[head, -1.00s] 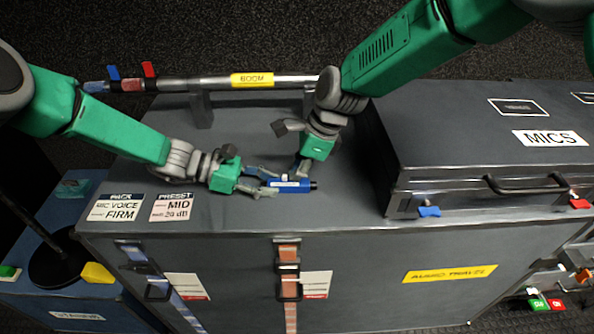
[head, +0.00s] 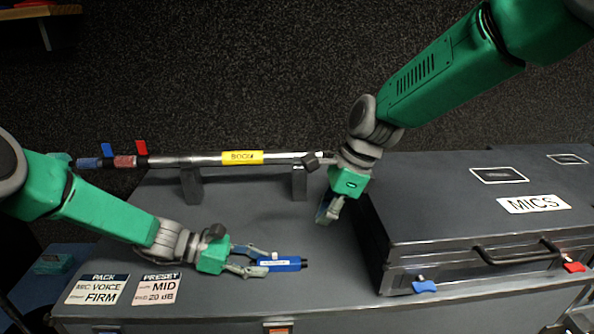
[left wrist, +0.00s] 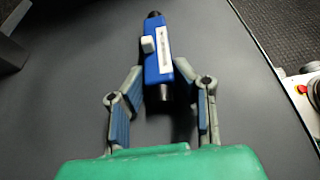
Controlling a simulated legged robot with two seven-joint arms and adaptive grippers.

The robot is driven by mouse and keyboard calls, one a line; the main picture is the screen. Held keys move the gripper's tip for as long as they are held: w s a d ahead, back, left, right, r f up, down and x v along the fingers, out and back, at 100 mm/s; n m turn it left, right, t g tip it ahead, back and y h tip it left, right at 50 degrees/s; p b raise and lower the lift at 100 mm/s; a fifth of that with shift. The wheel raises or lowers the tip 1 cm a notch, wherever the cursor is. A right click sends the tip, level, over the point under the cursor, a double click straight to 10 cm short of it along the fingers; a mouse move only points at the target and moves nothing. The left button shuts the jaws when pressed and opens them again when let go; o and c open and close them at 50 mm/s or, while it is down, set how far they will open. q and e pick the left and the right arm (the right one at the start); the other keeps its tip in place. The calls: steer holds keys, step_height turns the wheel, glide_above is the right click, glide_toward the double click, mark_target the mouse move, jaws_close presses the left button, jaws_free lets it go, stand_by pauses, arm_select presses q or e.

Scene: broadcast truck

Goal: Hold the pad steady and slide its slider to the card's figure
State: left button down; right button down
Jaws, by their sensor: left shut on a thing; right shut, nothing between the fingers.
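The blue pad (head: 287,264) lies along my left gripper's line, low over the case top. The label's print is too small to read. My left gripper (head: 262,262) is shut on the pad's near end. My right gripper (head: 326,214) is shut and empty, behind and right of the pad, apart from it. The preset card (head: 158,289) reads "MID" and "20 dB"; it lies left of the pad.
A pack card (head: 97,289) reading "MIC VOICE FIRM" lies beside the preset card. A boom pole (head: 205,160) rests on stands at the back. The dark MICS case (head: 440,215) fills the right side. The middle of the case top (head: 235,212) is clear.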

arm_select(q)
steer(key=shift+f, duration=0.15)
steer(key=c, duration=1.2)
jaws_free()
steer(key=shift+a, duration=0.15)
